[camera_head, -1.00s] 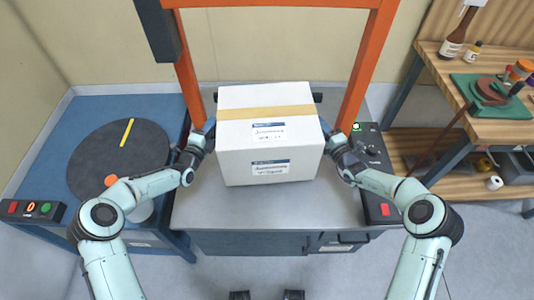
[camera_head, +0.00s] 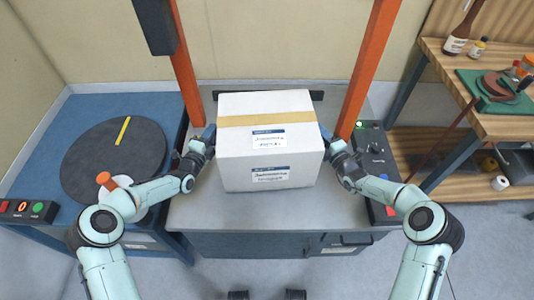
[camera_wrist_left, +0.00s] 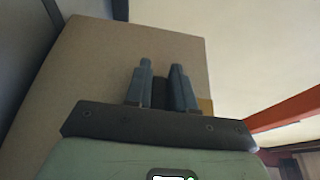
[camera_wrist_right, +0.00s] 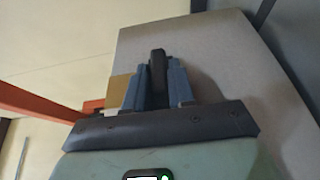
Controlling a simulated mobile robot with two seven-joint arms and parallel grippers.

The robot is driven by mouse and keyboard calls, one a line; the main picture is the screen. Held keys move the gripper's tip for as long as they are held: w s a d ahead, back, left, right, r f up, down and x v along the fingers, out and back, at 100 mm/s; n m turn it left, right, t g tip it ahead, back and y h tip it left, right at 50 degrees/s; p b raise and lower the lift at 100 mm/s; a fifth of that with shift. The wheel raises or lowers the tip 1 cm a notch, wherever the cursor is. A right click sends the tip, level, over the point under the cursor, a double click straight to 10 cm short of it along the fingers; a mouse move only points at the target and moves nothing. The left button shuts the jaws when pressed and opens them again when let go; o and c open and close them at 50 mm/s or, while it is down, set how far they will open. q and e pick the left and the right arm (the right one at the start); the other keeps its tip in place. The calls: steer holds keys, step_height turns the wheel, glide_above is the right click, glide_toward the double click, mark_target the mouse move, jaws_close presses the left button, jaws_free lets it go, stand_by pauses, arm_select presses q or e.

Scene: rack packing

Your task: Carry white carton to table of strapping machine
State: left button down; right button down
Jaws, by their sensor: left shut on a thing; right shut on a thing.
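The white carton (camera_head: 267,160), with a tan tape strip and two labels, is upright over the grey table (camera_head: 210,220) of the strapping machine, in front of its orange arch (camera_head: 378,60). I cannot tell whether its bottom touches the tabletop. My left gripper (camera_head: 208,138) is at the carton's left side and my right gripper (camera_head: 328,138) at its right side. Both are shut on the carton. In the left wrist view the fingers (camera_wrist_left: 160,85) lie against the carton's side (camera_wrist_left: 90,75). In the right wrist view the fingers (camera_wrist_right: 160,80) lie against the opposite side (camera_wrist_right: 215,60).
A blue table with a dark turntable (camera_head: 85,170) and a button box (camera_head: 30,209) stands at the left. A control panel (camera_head: 374,165) lies along the machine table's right edge. A wooden workbench (camera_head: 500,125) with bottles and a green mat is at the right.

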arm_select(q)
steer(key=shift+f, duration=0.15)
arm_select(e)
steer(key=shift+f, duration=0.15)
arm_select(q)
steer(key=c, duration=1.1)
jaws_free()
steer(key=shift+f, duration=0.15)
arm_select(e)
steer(key=c, duration=1.1)
jaws_free()
steer(key=shift+f, duration=0.15)
arm_select(q)
steer(key=shift+o, duration=0.7)
arm_select(e)
steer(key=shift+o, duration=0.7)
arm_select(q)
steer(key=shift+s, duration=0.1)
arm_select(e)
steer(key=shift+s, duration=0.15)
arm_select(q)
steer(key=v, duration=1.2)
arm_select(e)
steer(key=v, duration=1.2)
